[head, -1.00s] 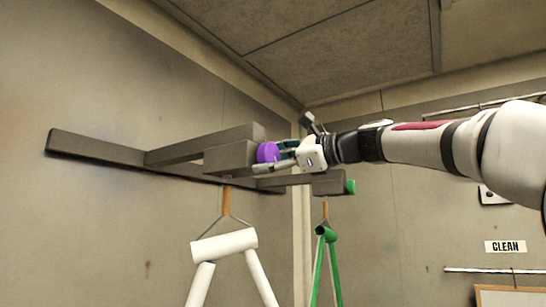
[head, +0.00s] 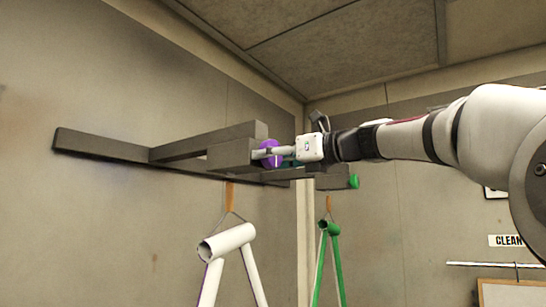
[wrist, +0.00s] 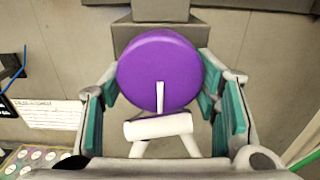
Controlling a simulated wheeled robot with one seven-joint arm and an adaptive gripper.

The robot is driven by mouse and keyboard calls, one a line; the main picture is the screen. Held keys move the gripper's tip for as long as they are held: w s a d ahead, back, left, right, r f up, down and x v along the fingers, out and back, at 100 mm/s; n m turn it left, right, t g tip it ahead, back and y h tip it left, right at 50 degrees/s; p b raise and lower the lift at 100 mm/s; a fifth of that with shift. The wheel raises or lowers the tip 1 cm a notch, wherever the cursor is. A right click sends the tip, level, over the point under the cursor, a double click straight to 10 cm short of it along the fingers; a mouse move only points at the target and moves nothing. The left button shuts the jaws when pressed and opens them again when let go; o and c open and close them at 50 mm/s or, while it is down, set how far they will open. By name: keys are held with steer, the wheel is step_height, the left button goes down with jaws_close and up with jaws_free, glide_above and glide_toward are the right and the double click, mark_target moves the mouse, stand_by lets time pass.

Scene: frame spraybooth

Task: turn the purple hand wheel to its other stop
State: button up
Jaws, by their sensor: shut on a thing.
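The purple hand wheel (head: 269,153) sits on the end of a dark grey bracket arm (head: 228,153) on the left wall. In the wrist view the wheel (wrist: 158,72) is a purple disc between my fingers, with a pale stripe low on its face. My gripper (head: 282,154) reaches in from the right and is shut on the wheel. Its teal-padded fingers (wrist: 164,98) stand on both sides of the rim. In the head view a finger covers part of the wheel.
A white tube frame (head: 228,243) hangs by an orange strap below the wheel's bracket. A green frame (head: 330,240) hangs from a second bracket with a green knob (head: 353,181). A rail (head: 495,264) and a CLEAN sign (head: 506,240) are on the right wall.

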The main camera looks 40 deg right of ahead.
stand_by(0.5)
steer(key=o, duration=1.1)
steer(key=v, duration=1.2)
